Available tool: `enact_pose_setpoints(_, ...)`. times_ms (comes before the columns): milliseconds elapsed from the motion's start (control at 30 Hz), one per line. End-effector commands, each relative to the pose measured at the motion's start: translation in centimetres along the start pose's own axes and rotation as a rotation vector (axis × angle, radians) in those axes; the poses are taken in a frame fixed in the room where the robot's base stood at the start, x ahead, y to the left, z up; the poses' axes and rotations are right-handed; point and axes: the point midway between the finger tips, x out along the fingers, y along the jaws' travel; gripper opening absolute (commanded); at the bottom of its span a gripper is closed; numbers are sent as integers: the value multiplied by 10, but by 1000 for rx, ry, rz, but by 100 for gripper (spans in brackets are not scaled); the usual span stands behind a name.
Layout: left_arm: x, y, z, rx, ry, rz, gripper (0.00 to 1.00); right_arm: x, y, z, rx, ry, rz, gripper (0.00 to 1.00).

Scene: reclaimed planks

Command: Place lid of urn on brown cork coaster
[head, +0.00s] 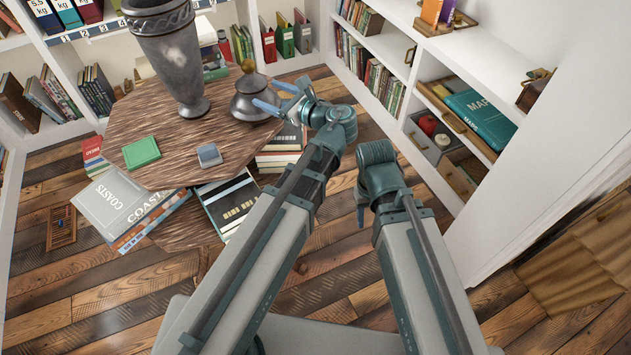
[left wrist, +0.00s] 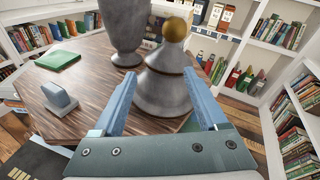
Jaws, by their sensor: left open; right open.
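The grey urn (head: 166,55) stands upright at the back of the round wooden table; it also shows in the left wrist view (left wrist: 126,30). Its grey, cone-shaped lid (head: 247,104) with a gold knob sits upright at the table's right edge. In the left wrist view the lid (left wrist: 162,88) appears between the fingers of my left gripper (left wrist: 161,76). That gripper (head: 268,95) is open at the lid's right side; I cannot tell if it touches. My right gripper (head: 361,213) is open, low over the floor, mostly hidden by its wrist. I cannot make out a brown cork coaster.
A green square (head: 141,152) and a small blue-grey block (head: 209,155) lie on the table (head: 175,115). Book stacks (head: 118,205) stand around its lower part. White shelves (head: 400,50) line the back and right. The table's middle has free room.

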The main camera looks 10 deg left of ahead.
Motion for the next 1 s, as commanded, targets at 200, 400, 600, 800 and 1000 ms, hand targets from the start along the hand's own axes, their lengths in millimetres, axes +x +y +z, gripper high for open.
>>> enact_pose_setpoints(200,-48,66,-99,-622,420,314,75,0,0,0,0,0,0,50)
enact_pose_setpoints(400,-129,107,-168,-1046,662,784,75,0,0,0,0,0,0,50)
enact_pose_setpoints(600,-191,126,-192,-1221,725,1142,75,0,0,0,0,0,0,50)
enact_pose_setpoints(800,-211,130,-197,-1260,728,1259,75,0,0,0,0,0,0,50)
enact_pose_setpoints(1000,-210,130,-197,-1261,728,1259,75,0,0,0,0,0,0,50)
